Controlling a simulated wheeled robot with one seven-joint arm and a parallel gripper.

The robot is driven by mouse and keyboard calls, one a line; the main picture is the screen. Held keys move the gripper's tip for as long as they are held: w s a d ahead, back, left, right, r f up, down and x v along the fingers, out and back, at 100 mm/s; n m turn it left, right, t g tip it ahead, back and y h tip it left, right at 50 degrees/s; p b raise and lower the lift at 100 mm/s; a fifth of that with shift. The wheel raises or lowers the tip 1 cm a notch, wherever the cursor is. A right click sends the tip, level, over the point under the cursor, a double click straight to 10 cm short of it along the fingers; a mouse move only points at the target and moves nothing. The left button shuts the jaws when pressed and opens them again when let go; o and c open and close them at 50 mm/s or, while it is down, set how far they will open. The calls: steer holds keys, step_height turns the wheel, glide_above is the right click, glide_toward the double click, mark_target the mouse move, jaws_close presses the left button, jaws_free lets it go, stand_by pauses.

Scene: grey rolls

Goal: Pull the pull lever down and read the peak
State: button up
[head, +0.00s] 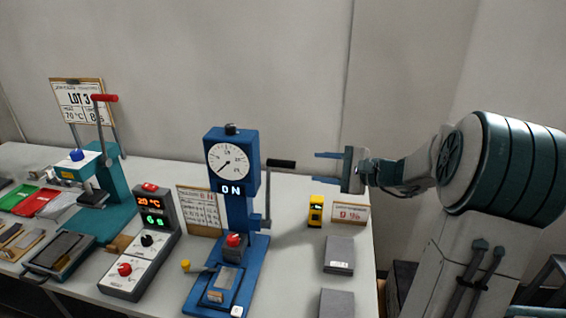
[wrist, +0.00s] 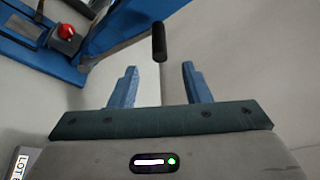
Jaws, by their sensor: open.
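The blue test stand (head: 238,205) stands mid-table, with a round white dial (head: 228,161) near its top and a lit "ON" display under it. The dial's numbers are too small to read. The pull lever (head: 267,195) is on the stand's right side, its arm upright and its black handle (head: 282,163) pointing right. My gripper (head: 328,169) is open and empty, its blue fingers pointing left toward the handle, with a gap between. In the wrist view the black handle (wrist: 159,42) shows beyond and between my two fingertips (wrist: 160,76), not between the pads.
A yellow device (head: 316,211), a small sign (head: 350,213) and grey blocks (head: 339,254) are on the table at right. A control box (head: 143,245) with lit displays and a teal press (head: 108,200) stand left.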

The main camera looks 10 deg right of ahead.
mark_target(283, 164)
steer(key=p+x, duration=0.2)
steer(key=x, duration=1)
steer(key=shift+a+f, duration=0.1)
steer(key=shift+a, duration=0.1)
jaws_close()
